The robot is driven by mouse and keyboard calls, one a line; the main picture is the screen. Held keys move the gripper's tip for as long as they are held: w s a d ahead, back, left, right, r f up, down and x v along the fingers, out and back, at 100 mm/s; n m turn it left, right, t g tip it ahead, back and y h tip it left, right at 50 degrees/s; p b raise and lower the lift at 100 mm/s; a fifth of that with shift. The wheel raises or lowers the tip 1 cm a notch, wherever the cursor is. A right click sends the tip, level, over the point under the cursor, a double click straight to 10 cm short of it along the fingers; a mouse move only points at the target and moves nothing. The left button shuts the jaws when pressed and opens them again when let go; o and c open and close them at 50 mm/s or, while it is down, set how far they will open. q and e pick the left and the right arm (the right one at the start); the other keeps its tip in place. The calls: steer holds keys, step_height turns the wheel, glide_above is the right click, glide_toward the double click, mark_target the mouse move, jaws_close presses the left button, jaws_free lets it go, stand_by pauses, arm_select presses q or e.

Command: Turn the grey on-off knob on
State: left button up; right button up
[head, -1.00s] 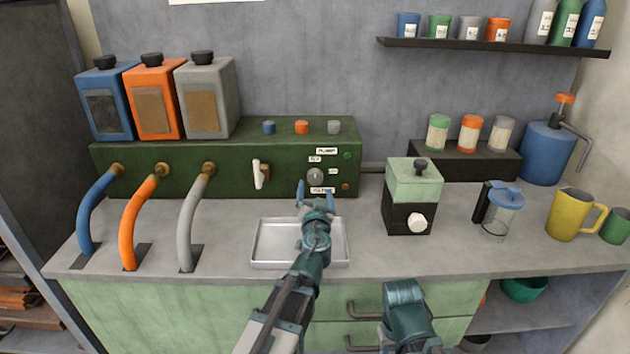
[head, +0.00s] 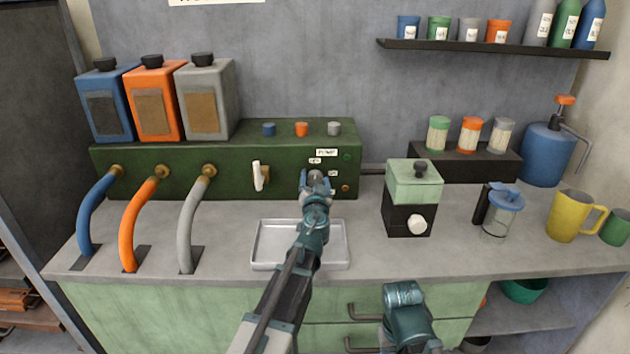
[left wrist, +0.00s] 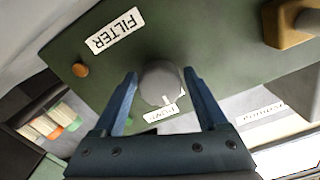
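The round grey knob (left wrist: 160,82) is on the front of the dark green box (head: 225,175). In the left wrist view a small white mark shows near its lower edge, above a small white label (left wrist: 160,114) that I cannot read surely. My left gripper (head: 316,181) is at the knob, with one blue finger on each side of it. The fingers are apart, close to the knob's sides; I cannot tell whether they touch it. In the head view the gripper mostly hides the knob. My right arm shows low in the head view, but its gripper fingers do not.
A white lever (head: 259,175) is left of the knob. An orange button (left wrist: 80,70) and a FILTER label (left wrist: 116,31) are close by. A metal tray (head: 262,245) lies below my left arm. A green and black grinder-like box (head: 413,185) stands to the right.

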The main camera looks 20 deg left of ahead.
arm_select(q)
steer(key=c, duration=1.1)
steer(key=shift+o, duration=0.2)
steer(key=shift+m, duration=0.3)
steer(key=m, duration=0.3)
steer(key=shift+m, duration=0.4)
steer(key=m, duration=0.4)
steer(key=shift+m, duration=0.3)
steer(key=m, duration=0.4)
steer(key=shift+m, duration=2.7)
steer(key=shift+s, duration=0.1)
